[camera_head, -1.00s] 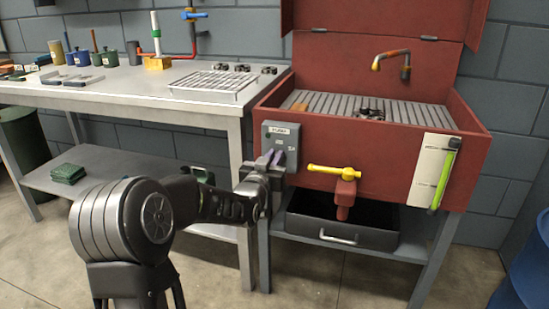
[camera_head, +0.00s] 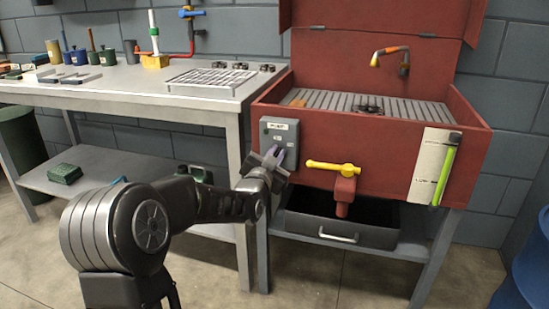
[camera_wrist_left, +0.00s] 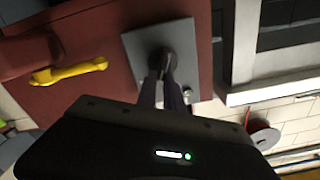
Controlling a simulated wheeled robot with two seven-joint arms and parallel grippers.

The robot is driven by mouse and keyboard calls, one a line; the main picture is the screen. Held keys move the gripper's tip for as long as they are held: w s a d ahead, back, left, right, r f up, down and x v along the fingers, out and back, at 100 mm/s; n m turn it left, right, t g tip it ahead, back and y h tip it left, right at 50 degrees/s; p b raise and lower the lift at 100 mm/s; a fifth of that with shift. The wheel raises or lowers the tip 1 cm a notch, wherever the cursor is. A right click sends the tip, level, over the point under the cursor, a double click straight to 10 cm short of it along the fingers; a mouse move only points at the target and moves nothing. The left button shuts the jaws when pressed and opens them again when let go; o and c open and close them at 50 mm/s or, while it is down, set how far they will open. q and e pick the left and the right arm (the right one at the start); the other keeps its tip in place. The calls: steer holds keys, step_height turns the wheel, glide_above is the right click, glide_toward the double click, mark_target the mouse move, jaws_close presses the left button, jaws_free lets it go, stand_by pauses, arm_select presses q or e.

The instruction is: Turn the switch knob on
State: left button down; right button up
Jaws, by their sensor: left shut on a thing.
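The switch box (camera_head: 281,130) is a grey panel labelled "PUMP" on the front left of the red basin. It also shows in the left wrist view (camera_wrist_left: 143,45). The switch knob (camera_wrist_left: 166,58) is a small dark part on that panel; in the head view the gripper mostly hides it. My left gripper (camera_head: 275,158) is at the lower part of the panel and is tilted. In the left wrist view its two dark fingers (camera_wrist_left: 162,84) are shut on the knob. My right gripper is not in view.
A yellow-handled valve (camera_head: 332,166) sticks out just right of my gripper. A dark drawer or tray (camera_head: 340,237) is below the basin. A grey workbench (camera_head: 130,95) stands to the left. A green-yellow gauge tube (camera_head: 444,170) is on the basin's right front.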

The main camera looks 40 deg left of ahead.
arm_select(q)
steer(key=shift+w+d+f+m+b, duration=0.1)
steer(key=shift+d+f+m, duration=0.05)
steer(key=shift+m, duration=1)
steer(key=shift+d+f+m+b, duration=0.1)
steer(key=shift+d+f+m, duration=0.1)
steer(key=shift+m, duration=1)
steer(key=shift+w+d+f+m+b, duration=0.1)
steer(key=shift+f+m, duration=0.05)
steer(key=shift+m, duration=1)
steer(key=c, duration=1.5)
jaws_free()
steer(key=shift+o, duration=0.2)
steer(key=p+v, duration=0.1)
steer(key=v, duration=0.7)
